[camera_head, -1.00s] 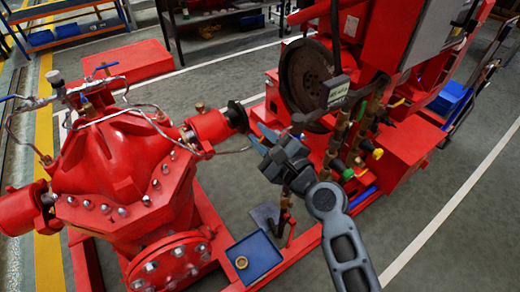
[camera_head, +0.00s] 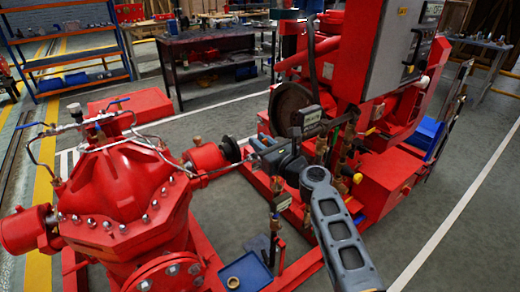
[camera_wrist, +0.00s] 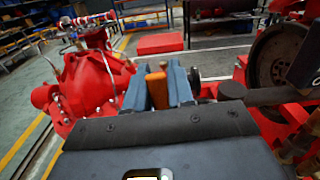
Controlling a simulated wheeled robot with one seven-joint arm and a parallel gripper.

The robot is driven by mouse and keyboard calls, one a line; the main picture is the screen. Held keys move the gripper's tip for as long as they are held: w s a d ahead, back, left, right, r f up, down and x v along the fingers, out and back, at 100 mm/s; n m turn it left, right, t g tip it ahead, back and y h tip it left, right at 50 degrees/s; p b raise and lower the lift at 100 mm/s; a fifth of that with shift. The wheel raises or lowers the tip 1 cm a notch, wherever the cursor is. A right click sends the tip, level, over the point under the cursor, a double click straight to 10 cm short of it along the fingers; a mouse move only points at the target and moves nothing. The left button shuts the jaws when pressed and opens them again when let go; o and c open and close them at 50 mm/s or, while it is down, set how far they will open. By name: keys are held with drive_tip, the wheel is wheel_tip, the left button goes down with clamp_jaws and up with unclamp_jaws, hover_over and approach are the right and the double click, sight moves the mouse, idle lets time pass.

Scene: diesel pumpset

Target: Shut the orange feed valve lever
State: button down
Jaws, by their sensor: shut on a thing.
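The orange feed valve lever (camera_wrist: 157,88) shows in the wrist view as an orange piece between the two blue-grey fingers of my gripper (camera_wrist: 158,90). The fingers are closed against its two sides. The valve body and the rest of the lever are hidden behind the fingers and palm. In the head view my gripper (camera_head: 262,158) points left, between the red pump and the engine. I cannot make out the orange lever there.
The red pump (camera_head: 120,185) with thin pipes stands at the left. A black flywheel (camera_head: 290,108) and brass valves (camera_head: 322,150) are close to my gripper's right. A blue tray (camera_head: 246,273) lies below.

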idle(0.5)
drive_tip(key=c, duration=1.1)
unclamp_jaws()
drive_tip(key=shift+o, duration=0.2)
drive_tip(key=shift+d, duration=0.1)
drive_tip(key=p+v, duration=0.1)
drive_tip(key=v, duration=0.6)
drive_tip(key=shift+s+d, duration=0.2)
drive_tip(key=shift+s, duration=0.1)
drive_tip(key=shift+f, duration=0.15)
